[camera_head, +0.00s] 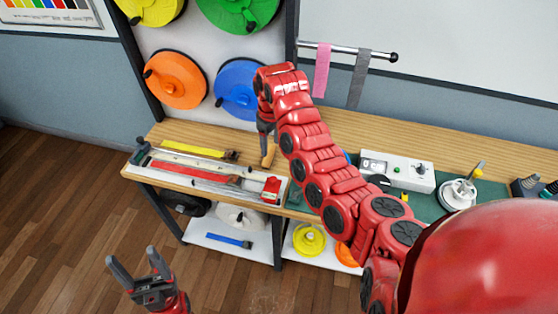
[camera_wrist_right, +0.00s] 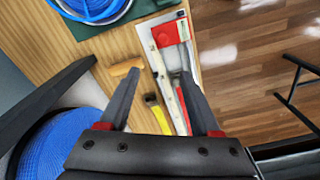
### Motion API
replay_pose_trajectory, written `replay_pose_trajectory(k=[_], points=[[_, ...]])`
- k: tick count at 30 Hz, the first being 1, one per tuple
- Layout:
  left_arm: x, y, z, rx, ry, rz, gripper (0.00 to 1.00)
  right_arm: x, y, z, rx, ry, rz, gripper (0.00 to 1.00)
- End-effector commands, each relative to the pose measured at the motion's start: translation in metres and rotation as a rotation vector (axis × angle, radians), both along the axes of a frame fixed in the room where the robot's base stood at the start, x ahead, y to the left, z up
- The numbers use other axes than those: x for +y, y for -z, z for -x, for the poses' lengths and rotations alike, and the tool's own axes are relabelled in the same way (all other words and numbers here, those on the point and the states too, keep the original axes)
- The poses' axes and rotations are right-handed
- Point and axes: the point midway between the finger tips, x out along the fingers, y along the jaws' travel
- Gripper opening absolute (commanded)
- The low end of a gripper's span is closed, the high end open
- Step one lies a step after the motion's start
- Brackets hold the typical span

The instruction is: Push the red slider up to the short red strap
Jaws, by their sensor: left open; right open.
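The red slider (camera_head: 271,190) sits at the right end of a white tray (camera_head: 215,194) on the bench. It also shows near the top of the right wrist view (camera_wrist_right: 169,33). A red strap (camera_head: 188,172) lies lengthwise in the tray, left of the slider, with a grey end piece between them. My right gripper (camera_wrist_right: 160,76) is open and empty, its fingers pointing toward the tray from above; in the head view my arm partly hides it. My left gripper (camera_head: 138,270) is open and empty, low in front of the bench, away from the slider.
A yellow strap (camera_head: 193,148) lies behind the tray. A wooden-handled tool (camera_wrist_right: 125,68) lies beside the tray. A control box (camera_head: 397,172) stands to the right on the bench. Coloured reels (camera_head: 174,80) hang on the wall, and pink and grey straps (camera_head: 321,70) hang from a rod.

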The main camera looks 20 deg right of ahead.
Motion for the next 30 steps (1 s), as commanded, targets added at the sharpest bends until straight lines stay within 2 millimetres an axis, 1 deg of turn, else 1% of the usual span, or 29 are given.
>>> replay_pose_trajectory(k=[1, 3, 5, 8, 11, 12, 16, 18, 20, 23, 24, 25, 26, 28, 30], points=[[0.0, -0.004, 0.0, 0.0, 0.0, 0.0, 0.69, -0.001, -0.007, 0.005, 0.022, -0.008, 0.008, 0.64], [0.0, -0.003, 0.0, 0.0, 0.0, 0.0, 0.69, -0.002, -0.008, 0.01, 0.043, -0.013, 0.013, 0.64], [0.0, -0.002, 0.0, 0.0, 0.0, 0.0, 0.69, -0.002, -0.004, 0.011, 0.049, -0.013, 0.012, 0.64], [0.0, 0.001, 0.0, 0.001, 0.0, 0.0, 0.69, 0.0, 0.007, 0.01, 0.046, -0.014, 0.009, 0.64], [0.0, 0.004, 0.0, 0.0, 0.0, 0.0, 0.69, -0.001, 0.022, 0.01, 0.044, -0.013, 0.013, 0.64], [0.0, 0.009, 0.0, 0.0, 0.0, 0.0, 0.69, 0.0, 0.032, 0.01, 0.045, -0.015, 0.013, 0.64], [0.0, 0.022, 0.0, 0.0, 0.0, 0.0, 0.69, -0.001, 0.055, 0.01, 0.042, -0.014, 0.014, 0.64], [0.0, 0.037, 0.0, 0.0, 0.0, 0.0, 0.69, -0.001, 0.075, 0.01, 0.042, -0.013, 0.014, 0.64], [0.0, 0.048, 0.0, 0.001, 0.0, 0.0, 0.69, -0.001, 0.088, 0.01, 0.042, -0.013, 0.015, 0.64], [0.0, 0.051, 0.0, 0.0, 0.0, 0.0, 0.69, -0.002, 0.107, 0.01, 0.044, -0.013, 0.013, 0.64], [0.0, 0.055, 0.0, 0.0, 0.0, 0.0, 0.69, -0.002, 0.117, 0.011, 0.045, -0.013, 0.013, 0.64], [0.0, 0.041, 0.0, 0.001, 0.0, 0.0, 0.69, -0.003, 0.114, 0.011, 0.049, -0.011, 0.013, 0.64], [0.0, 0.036, 0.0, 0.0, 0.0, 0.0, 0.69, -0.003, 0.119, 0.011, 0.048, -0.011, 0.012, 0.64], [0.0, 0.03, 0.0, -0.001, 0.0, 0.0, 0.69, -0.002, 0.132, 0.011, 0.046, -0.011, 0.011, 0.64], [0.0, 0.029, 0.0, 0.0, 0.0, 0.0, 0.69, -0.002, 0.142, 0.011, 0.047, -0.012, 0.013, 0.64]])
